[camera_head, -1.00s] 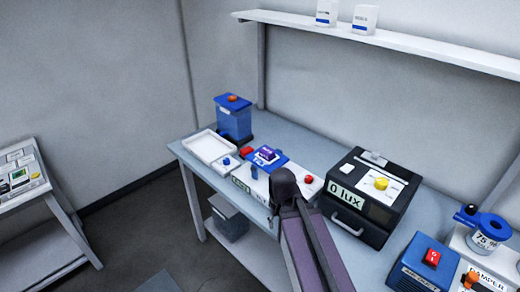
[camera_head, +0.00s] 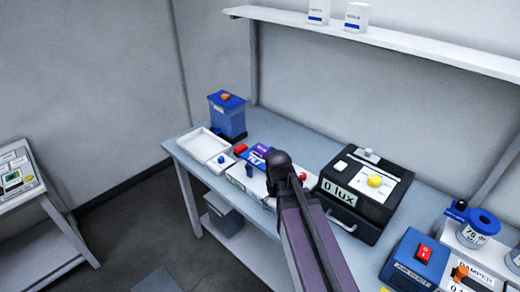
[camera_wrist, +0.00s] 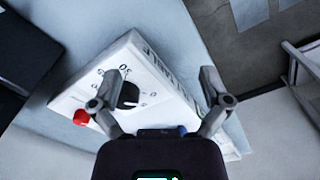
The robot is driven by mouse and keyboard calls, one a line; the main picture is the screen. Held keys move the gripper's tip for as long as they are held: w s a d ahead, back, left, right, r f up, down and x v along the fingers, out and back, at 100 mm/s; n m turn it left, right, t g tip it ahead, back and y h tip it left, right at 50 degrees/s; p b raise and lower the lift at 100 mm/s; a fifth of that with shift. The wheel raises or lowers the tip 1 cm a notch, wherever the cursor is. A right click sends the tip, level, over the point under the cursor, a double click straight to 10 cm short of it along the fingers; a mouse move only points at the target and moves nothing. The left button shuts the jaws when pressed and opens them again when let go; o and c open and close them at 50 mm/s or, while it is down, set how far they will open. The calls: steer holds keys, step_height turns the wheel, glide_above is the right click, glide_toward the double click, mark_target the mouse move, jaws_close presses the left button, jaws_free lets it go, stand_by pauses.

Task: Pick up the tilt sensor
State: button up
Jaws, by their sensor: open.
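A small purple block (camera_head: 262,149), which looks like the tilt sensor, sits on a blue holder (camera_head: 250,159) on the white unit, left of my arm's end in the head view. The holder's lettering is too small to read surely. In the wrist view my gripper (camera_wrist: 160,87) is open and empty, its two fingers spread over the white unit (camera_wrist: 158,95). That view shows the unit's black dial and red button, but I cannot make out the purple block there. In the head view my arm hides part of the unit and the fingers.
A red button (camera_head: 240,148) and a white tray (camera_head: 204,145) lie left of the block. A blue tower (camera_head: 227,118) stands behind. The black lux box (camera_head: 366,190) stands close right of my arm. A blue box (camera_head: 416,262) is further right. A shelf (camera_head: 400,40) runs above.

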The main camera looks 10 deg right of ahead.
mark_target(262, 149)
steer(key=w+r+n+p, duration=0.3)
steer(key=w+r+p, duration=0.5)
steer(key=w, duration=0.4)
steer(key=w+r+n+p, duration=0.3)
steer(key=w+r+p, duration=0.5)
steer(key=w, duration=0.5)
steer(key=shift+w+r, duration=0.3)
steer(key=shift+r, duration=0.45)
steer(key=shift+f, duration=0.1)
step_height(262, 149, down, 8)
steer(key=b, duration=0.8)
steer(key=shift+f, duration=0.25)
steer(key=shift+f, duration=0.1)
steer(key=shift+s+d+f+b, duration=0.1)
steer(key=shift+s+f+b, duration=0.05)
steer(key=shift+f+b, duration=2.45)
steer(key=shift+r, duration=0.15)
steer(key=c, duration=1.3)
steer(key=shift+r, duration=0.15)
